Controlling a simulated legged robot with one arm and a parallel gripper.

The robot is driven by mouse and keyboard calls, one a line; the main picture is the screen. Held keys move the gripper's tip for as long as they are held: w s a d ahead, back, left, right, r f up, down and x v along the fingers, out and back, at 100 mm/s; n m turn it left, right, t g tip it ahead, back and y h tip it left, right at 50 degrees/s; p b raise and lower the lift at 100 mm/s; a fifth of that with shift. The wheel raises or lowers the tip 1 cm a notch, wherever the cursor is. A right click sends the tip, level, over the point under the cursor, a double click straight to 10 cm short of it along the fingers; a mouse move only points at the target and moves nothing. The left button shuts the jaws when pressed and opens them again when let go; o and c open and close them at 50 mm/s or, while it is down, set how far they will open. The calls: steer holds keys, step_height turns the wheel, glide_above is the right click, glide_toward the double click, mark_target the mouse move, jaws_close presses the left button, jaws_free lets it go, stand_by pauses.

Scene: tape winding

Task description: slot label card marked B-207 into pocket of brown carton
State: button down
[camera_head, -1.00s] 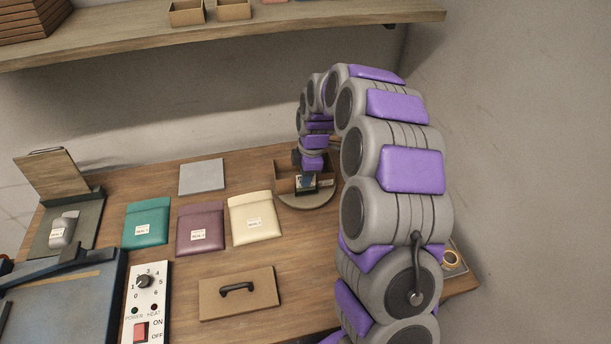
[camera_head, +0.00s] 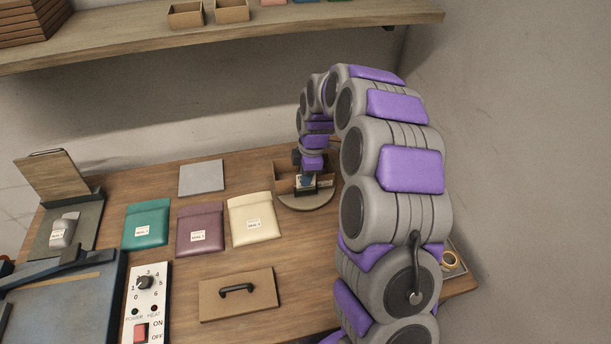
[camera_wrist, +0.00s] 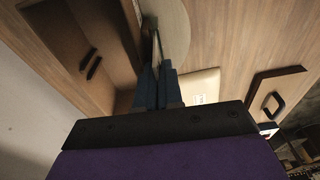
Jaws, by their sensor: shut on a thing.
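My gripper (camera_head: 305,182) is low at the carton. In the wrist view my gripper (camera_wrist: 157,75) is shut on a thin card (camera_wrist: 157,45), seen almost edge-on. The card's marking cannot be read, and I cannot tell whether it touches the carton. The pocket is not clearly visible.
Green (camera_head: 146,223), purple (camera_head: 200,229) and cream (camera_head: 252,218) pouches lie left of the turntable. A grey plate (camera_head: 202,177) lies behind them. A board with a black handle (camera_head: 238,294) and a control panel (camera_head: 146,303) are in front. A shelf (camera_head: 220,36) runs above.

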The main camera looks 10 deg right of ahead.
stand_by(0.4)
steer(key=c, duration=1.2)
jaws_free()
step_height(320, 180, up, 17)
steer(key=d+p, duration=0.2)
steer(key=p, duration=0.1)
